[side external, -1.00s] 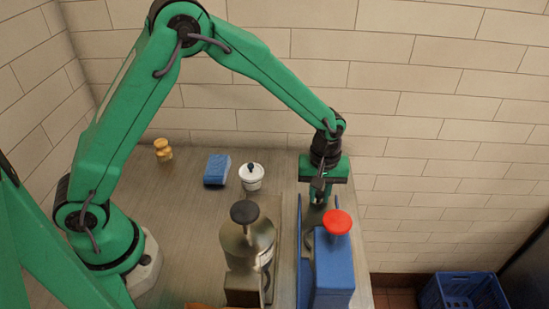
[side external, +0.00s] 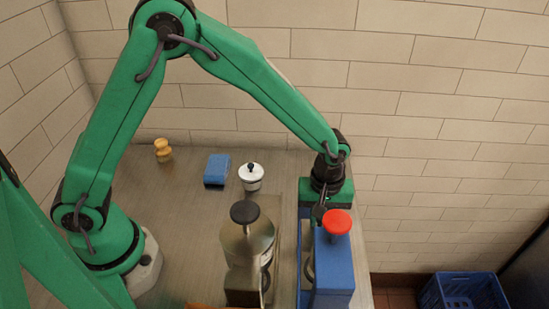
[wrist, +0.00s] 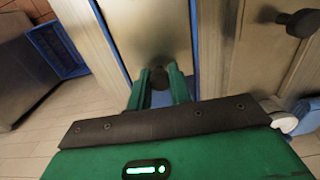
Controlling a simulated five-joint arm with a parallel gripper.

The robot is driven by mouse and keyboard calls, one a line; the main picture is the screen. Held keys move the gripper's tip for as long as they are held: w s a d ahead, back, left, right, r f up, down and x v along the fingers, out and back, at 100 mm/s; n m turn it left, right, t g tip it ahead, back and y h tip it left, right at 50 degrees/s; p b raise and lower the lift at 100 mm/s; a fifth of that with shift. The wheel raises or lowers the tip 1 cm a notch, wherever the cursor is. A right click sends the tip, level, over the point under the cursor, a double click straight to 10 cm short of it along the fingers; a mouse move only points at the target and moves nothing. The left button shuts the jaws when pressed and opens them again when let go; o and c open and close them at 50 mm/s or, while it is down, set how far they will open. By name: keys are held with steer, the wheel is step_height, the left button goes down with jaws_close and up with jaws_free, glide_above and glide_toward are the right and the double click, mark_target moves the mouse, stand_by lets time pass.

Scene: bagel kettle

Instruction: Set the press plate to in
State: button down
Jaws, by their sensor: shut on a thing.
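The press is a blue housing (side external: 335,272) with a red round knob (side external: 337,222) on top, at the right of the counter in the side view. A metal plate (wrist: 150,28) between blue edges fills the upper middle of the wrist view; it seems to be the press plate. A small dark knob (wrist: 160,77) stands in front of it. My gripper (wrist: 161,84) is shut on this dark knob, one green finger on each side. In the side view my gripper (side external: 318,213) is low behind the press, its fingertips partly hidden by the housing and red knob.
A steel machine with a black knob (side external: 244,212) stands just left of the press. Behind are a white lidded pot (side external: 251,180), a blue sponge (side external: 217,169) and a small orange-brown object (side external: 162,150). A blue crate (side external: 463,292) is on the floor right.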

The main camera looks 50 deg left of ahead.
steer(key=c, duration=1.3)
jaws_free()
steer(key=shift+r, duration=0.1)
steer(key=shift+r, duration=3.85)
